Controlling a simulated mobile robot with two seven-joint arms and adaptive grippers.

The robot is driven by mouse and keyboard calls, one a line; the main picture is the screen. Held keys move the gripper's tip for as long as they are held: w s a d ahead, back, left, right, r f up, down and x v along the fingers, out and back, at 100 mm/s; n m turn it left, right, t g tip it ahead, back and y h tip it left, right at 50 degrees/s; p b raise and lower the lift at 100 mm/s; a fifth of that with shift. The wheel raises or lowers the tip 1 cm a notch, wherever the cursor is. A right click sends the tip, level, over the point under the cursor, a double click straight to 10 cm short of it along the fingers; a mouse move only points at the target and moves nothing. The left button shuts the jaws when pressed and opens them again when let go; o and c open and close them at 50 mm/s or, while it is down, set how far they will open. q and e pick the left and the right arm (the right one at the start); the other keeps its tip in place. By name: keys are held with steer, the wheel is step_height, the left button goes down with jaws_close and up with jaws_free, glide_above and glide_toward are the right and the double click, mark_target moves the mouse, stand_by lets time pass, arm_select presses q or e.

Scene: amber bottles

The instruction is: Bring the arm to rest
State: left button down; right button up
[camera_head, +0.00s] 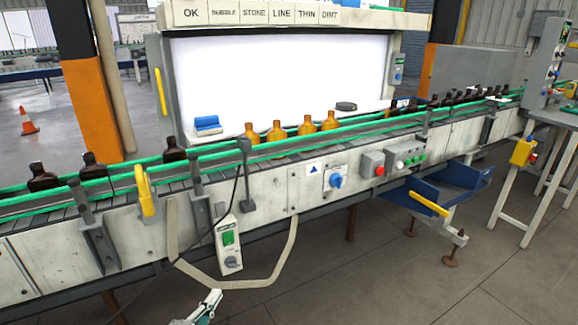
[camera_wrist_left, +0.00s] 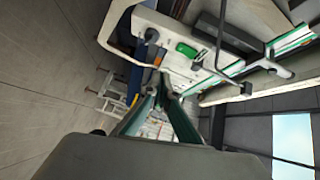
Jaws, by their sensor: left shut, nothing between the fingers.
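My left gripper (camera_head: 208,306) shows at the bottom edge of the head view, below the conveyor and in front of it. It is shut and empty. In the left wrist view its fingers (camera_wrist_left: 160,88) meet at the tips, with the conveyor's side panel beyond them. Most of the left arm is out of the head view. My right gripper is in neither view.
The conveyor (camera_head: 270,200) with green rails crosses the head view, carrying dark bottles (camera_head: 95,167) and amber bottles (camera_head: 275,131) before a bright panel (camera_head: 270,80). A control box (camera_head: 228,245) hangs low on its front. A blue chute (camera_head: 440,195) juts out at right. The floor (camera_head: 370,290) in front is clear.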

arm_select(q)
steer(key=s+d+f+n+g, duration=0.1)
steer(key=s+f+n+g, duration=0.2)
steer(key=s+f+n, duration=0.4)
steer(key=s+d+f+n+g, duration=0.2)
steer(key=s+f+n, duration=0.4)
steer(key=s, duration=0.8)
step_height(320, 180, down, 3)
steer(key=shift+s+d+r+n+g+y, duration=0.1)
steer(key=shift+s+d+n+g+y, duration=0.2)
steer(key=shift+n+g, duration=0.15)
